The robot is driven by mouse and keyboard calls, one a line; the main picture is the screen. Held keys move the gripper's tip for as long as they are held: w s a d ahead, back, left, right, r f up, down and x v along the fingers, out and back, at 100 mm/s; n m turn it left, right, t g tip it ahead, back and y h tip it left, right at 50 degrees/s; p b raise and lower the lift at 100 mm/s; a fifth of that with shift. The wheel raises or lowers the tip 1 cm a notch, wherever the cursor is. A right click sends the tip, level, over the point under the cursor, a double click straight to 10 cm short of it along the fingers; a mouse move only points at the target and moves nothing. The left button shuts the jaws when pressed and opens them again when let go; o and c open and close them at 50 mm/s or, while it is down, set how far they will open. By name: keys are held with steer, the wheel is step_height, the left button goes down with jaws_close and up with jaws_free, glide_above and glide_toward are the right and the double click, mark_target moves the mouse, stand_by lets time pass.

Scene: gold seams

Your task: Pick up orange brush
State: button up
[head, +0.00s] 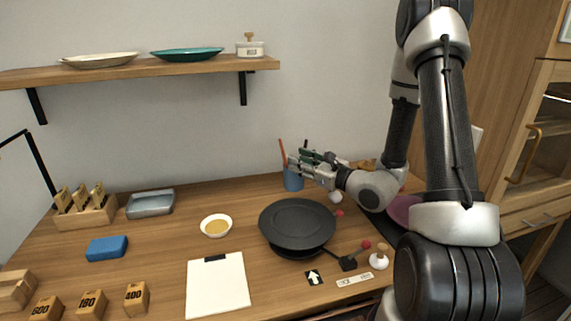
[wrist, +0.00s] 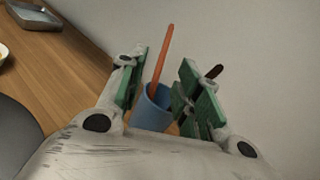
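The orange brush (head: 283,152) stands tilted in a blue cup (head: 293,182) at the back of the table. In the wrist view the brush (wrist: 162,58) rises out of the cup (wrist: 151,110) between the two green-padded fingers. My gripper (head: 303,160) is at the cup's right side in the head view, level with the brush's upper part. In the wrist view my gripper (wrist: 158,80) is open, with the brush nearer the left finger and a gap to the right finger. Whether the left finger touches the brush I cannot tell. The brush's lower end is hidden in the cup.
A second, dark-tipped handle (wrist: 214,71) shows behind the right finger. A black round plate (head: 297,222) lies in front of the cup. A bowl (head: 216,226) stands left of it, and a grey tray (head: 150,204) sits farther left. The wall is close behind.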

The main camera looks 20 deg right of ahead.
mark_target(284, 155)
steer(key=x, duration=0.7)
steer(key=shift+w+d+f, duration=0.1)
steer(key=shift+w+f, duration=0.25)
steer(key=shift+c, duration=0.4)
jaws_close()
